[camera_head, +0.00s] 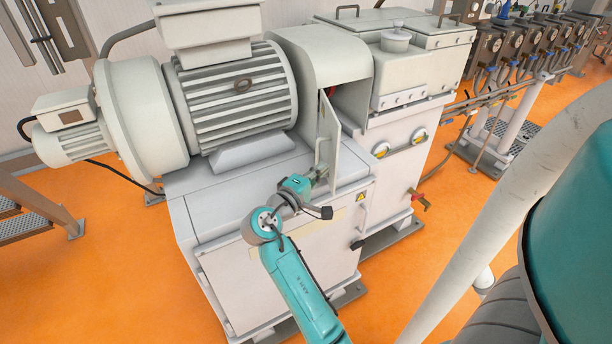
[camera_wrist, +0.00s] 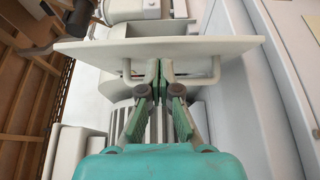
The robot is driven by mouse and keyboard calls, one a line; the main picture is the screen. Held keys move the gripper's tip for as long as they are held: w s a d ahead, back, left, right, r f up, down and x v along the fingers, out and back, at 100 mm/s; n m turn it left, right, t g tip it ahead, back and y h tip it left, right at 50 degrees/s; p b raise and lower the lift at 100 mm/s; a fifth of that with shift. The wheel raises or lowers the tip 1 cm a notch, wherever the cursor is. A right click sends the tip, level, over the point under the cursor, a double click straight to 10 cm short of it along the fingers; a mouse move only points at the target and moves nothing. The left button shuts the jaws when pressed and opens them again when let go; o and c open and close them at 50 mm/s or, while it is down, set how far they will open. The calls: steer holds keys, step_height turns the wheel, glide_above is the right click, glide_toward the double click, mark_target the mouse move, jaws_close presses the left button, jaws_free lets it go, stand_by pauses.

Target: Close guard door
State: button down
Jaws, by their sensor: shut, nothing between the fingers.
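The guard door (camera_head: 328,125) is a thin pale grey panel at the right end of the motor's cover housing. It stands swung out, with a dark opening and a bit of red behind it. In the wrist view the door (camera_wrist: 200,48) is seen nearly edge-on, with a pale bar handle (camera_wrist: 214,72) on its near face. My gripper (camera_head: 321,174) is at the lower part of the door. In the wrist view my gripper (camera_wrist: 159,68) is shut and empty, its tips at the door's face between the handle's two ends. I cannot tell whether the tips touch the door.
A big ribbed motor (camera_head: 240,90) stands on the pale machine base (camera_head: 235,200) left of the door. A gearbox block (camera_head: 405,75) stands right of it. A large pale pipe (camera_head: 510,190) crosses the right side.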

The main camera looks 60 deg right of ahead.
steer(key=shift+s+d, duration=0.45)
steer(key=shift+s, duration=0.15)
